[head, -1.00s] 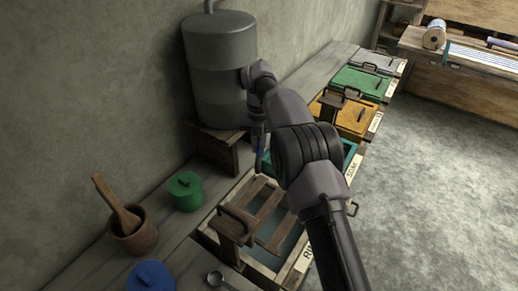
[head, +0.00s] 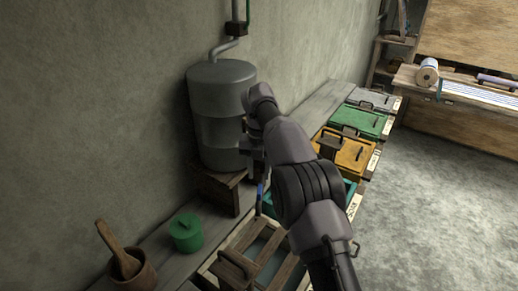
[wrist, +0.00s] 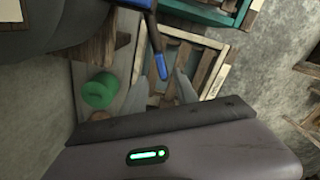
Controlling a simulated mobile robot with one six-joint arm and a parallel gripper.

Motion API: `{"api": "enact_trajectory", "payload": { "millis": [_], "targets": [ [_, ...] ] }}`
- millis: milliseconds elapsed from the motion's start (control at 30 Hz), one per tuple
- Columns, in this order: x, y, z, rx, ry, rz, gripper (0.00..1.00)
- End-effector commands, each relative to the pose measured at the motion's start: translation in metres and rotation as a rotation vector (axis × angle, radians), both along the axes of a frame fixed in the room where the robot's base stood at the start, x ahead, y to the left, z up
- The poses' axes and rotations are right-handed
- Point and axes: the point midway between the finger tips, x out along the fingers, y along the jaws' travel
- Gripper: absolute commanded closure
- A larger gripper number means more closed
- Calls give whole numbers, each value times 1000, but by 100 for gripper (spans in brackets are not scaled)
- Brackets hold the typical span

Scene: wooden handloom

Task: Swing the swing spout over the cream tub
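A spout with a blue lower end (head: 261,192) hangs by the grey barrel, above the back edge of the cream-rimmed tub (head: 213,270). In the wrist view the blue-ended spout (wrist: 160,65) points down between my gripper's fingers. My gripper (wrist: 163,85) shows there as two pale fingers standing apart, with a gap around the spout; I cannot tell if either touches it. The cream tub (wrist: 217,84) lies below, with wooden slats across it. In the head view my arm hides the fingers and part of the spout.
The grey barrel (head: 222,125) stands on a wooden block against the wall. A green lidded pot (head: 186,232) and a mortar with pestle (head: 130,270) stand left of the tub. Teal, orange (head: 355,158), green (head: 360,122) and grey bins line the right.

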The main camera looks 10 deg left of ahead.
Motion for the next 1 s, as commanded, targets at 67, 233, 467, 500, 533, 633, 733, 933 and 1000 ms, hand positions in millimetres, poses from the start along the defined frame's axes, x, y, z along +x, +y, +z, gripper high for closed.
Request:
{"api": "enact_trajectory", "payload": {
  "millis": [67,233,467,500,533,633,733,933,1000],
  "targets": [
    [1,0,36,0,-2,-1,65],
    [0,0,79,1,-1,-1,65],
    [0,0,96,0,0,0,65],
    [0,0,96,0,0,0,65],
    [0,0,95,0,0,0,65],
    [0,0,95,0,0,0,65],
    [0,0,94,0,0,0,65],
    [-3,-9,110,8,-17,101,65],
    [-13,-28,138,19,-52,314,65]
  ]
}}
